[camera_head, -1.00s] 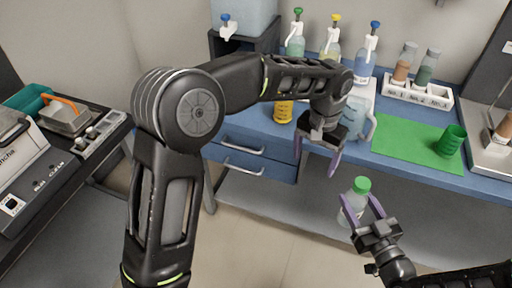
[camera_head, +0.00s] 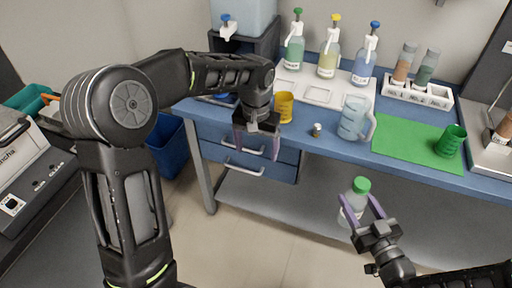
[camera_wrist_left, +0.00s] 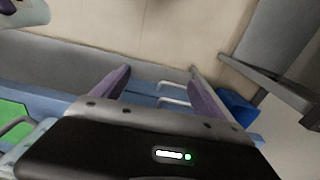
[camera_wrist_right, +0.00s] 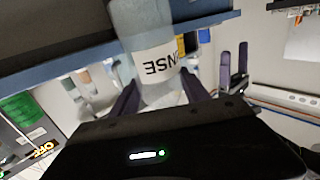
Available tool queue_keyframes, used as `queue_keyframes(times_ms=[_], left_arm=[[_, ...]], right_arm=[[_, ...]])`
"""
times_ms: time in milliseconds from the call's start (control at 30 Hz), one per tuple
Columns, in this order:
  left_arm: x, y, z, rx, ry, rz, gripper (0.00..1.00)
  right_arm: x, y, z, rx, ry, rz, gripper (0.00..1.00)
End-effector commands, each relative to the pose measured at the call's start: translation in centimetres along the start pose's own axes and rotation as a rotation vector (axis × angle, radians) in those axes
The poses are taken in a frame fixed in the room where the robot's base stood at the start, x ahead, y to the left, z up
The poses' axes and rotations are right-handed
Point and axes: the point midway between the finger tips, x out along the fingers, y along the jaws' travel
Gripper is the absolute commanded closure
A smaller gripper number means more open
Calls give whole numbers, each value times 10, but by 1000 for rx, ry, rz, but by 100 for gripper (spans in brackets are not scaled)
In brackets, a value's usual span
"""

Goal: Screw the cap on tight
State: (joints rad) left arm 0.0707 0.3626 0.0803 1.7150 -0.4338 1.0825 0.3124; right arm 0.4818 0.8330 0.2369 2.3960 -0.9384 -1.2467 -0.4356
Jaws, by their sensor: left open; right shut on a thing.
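A clear bottle (camera_head: 352,206) with a pale label is held upright in front of the blue table. Its green cap (camera_head: 361,185) sits on top of the neck; how tight it is I cannot tell. My right gripper (camera_head: 362,212) is shut on the bottle's body. The bottle (camera_wrist_right: 150,50) also shows in the right wrist view between the purple fingers, its label upside down. My left gripper (camera_head: 257,146) is open and empty, to the left of the bottle and apart from it, before the drawers. In the left wrist view its fingers (camera_wrist_left: 160,90) are spread with nothing between them.
The blue table (camera_head: 340,150) carries a yellow cup (camera_head: 284,106), a clear pitcher (camera_head: 352,118), a small vial (camera_head: 317,130), a green mat (camera_head: 405,143) with a green cup (camera_head: 452,140), and several pump bottles behind. Open space lies between my grippers.

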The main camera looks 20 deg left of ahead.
Motion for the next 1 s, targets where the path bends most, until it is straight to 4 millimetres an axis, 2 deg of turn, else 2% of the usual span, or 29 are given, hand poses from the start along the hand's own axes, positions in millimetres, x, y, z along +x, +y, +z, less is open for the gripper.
queue_keyframes(times_ms=[533, 667, 767, 867, 1000], left_arm=[[0, -1, 1, -2, 0, 1, 18], [13, 6, 3, 9, -5, 17, 18], [38, 20, 8, 29, -11, 51, 18], [79, 44, 21, 57, -20, 110, 18], [150, 86, 59, 80, -35, 220, 18]], right_arm=[[0, 0, -1, 0, 2, 0, 100], [0, 0, 0, 0, 2, 0, 100], [0, 0, 0, -1, 2, 0, 100], [0, 0, 0, 0, 2, 0, 100], [0, 0, 0, -1, 2, 0, 100]])
